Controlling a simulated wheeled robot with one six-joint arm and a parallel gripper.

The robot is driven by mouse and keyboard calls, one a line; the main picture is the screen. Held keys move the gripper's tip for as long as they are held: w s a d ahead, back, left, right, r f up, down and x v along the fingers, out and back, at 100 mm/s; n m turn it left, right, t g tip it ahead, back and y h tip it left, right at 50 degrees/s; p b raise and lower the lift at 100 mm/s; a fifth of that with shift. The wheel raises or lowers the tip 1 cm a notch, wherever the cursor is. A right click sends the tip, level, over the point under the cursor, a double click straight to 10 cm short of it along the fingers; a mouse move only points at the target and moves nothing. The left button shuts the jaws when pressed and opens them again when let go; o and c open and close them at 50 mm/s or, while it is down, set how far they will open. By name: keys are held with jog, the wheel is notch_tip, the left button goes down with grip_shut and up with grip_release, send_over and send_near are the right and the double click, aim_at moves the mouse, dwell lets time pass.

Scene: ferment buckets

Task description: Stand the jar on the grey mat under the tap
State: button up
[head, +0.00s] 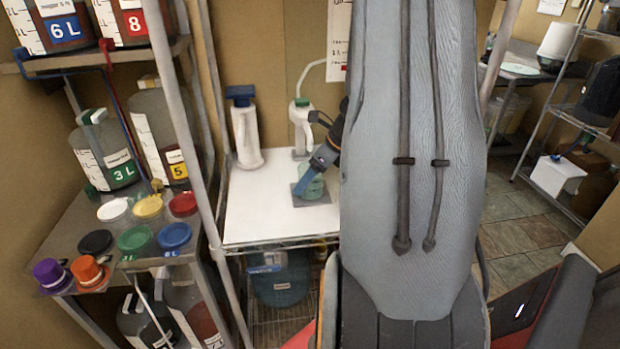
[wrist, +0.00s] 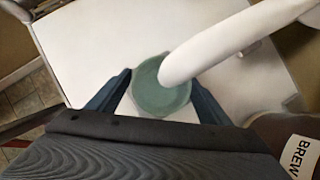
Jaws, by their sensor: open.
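A green jar (head: 314,185) stands upright on the small grey mat (head: 318,200) on the white table top. In the wrist view the jar (wrist: 158,98) shows from above as a round green shape. My gripper (head: 311,172) is at the jar, with a blue finger on either side of it. In the wrist view my gripper (wrist: 163,80) is open around the jar; any small gaps at its sides are hard to judge. The white spout of the tap (wrist: 225,48) passes over the jar's upper right part. The tap's body (head: 301,128) stands behind the jar.
A white dispenser with a blue top (head: 245,130) stands to the left on the white table (head: 255,205). The table's front left is clear. A rack shelf (head: 75,225) at left holds bottles and coloured lids. A brown vessel labelled BREW (wrist: 285,140) is close at right in the wrist view.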

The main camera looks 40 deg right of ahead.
jog(key=b+v, duration=0.1)
jog(key=v, duration=1)
jog(key=shift+r, duration=0.3)
jog(key=shift+s, duration=0.15)
